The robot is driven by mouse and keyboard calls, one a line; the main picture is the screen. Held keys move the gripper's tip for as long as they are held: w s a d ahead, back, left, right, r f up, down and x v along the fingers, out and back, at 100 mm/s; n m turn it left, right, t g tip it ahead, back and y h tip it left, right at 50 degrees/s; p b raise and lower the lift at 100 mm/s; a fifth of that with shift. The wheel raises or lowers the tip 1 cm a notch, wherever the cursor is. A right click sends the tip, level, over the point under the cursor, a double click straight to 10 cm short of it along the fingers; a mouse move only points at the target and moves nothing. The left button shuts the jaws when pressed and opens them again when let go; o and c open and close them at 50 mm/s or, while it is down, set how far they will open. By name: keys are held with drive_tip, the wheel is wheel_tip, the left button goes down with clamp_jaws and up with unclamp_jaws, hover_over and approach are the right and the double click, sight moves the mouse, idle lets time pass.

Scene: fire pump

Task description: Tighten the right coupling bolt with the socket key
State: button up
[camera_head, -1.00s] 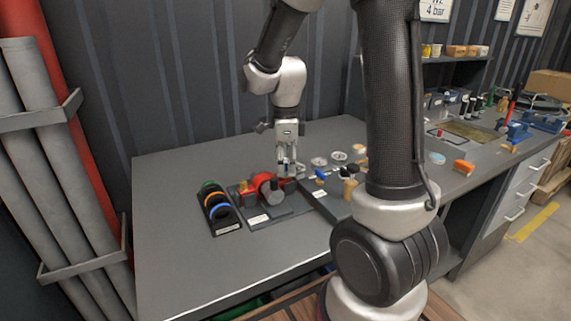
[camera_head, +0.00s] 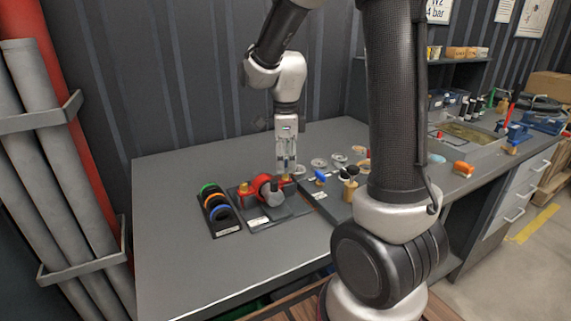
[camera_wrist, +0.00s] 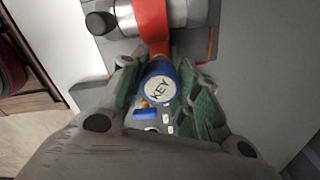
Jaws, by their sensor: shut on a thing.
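My gripper (camera_head: 287,165) points straight down over the right side of the red and grey pump (camera_head: 262,183) on the bench. In the wrist view my gripper (camera_wrist: 160,90) has its green-padded fingers closed around the socket key (camera_wrist: 158,90), whose blue-rimmed round white top reads "KEY". The pump's red part and grey metal cylinder (camera_wrist: 190,12) lie just beyond the key in that view. The key's lower end and the right coupling bolt are hidden, so I cannot tell whether they touch.
A rack of coloured rings (camera_head: 214,208) stands left of the pump. A dark tray with a blue-handled tool (camera_head: 320,176) and other small parts lies to its right. The bench's left front (camera_head: 170,250) is clear. Grey pipes (camera_head: 50,150) stand far left.

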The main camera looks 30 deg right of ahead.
drive_tip(key=shift+r, duration=1.45)
